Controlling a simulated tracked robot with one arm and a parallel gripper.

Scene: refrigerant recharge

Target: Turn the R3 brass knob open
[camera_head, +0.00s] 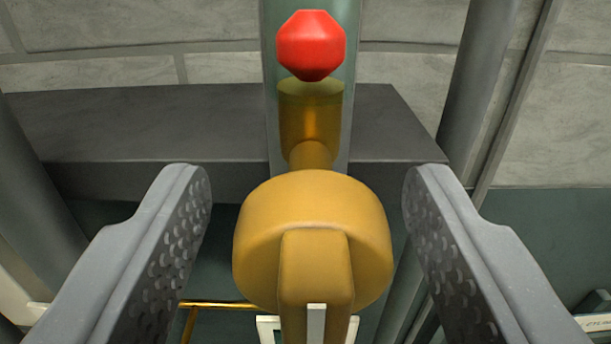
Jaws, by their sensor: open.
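The brass knob (360,225) is a round, yellow-brown disc with a raised grip bar (313,265) running down its front face. It fills the lower middle of the view. My gripper (307,190) is open, with one grey textured finger on each side of the knob. Gaps show between the fingers and the knob, so neither appears to touch it. No R3 label can be read.
A dark grey ledge (150,125) crosses behind, before a grey block wall (120,25). Grey pipes (485,75) stand at right. A thin brass pipe (215,304) and a white-framed item (268,328) lie below.

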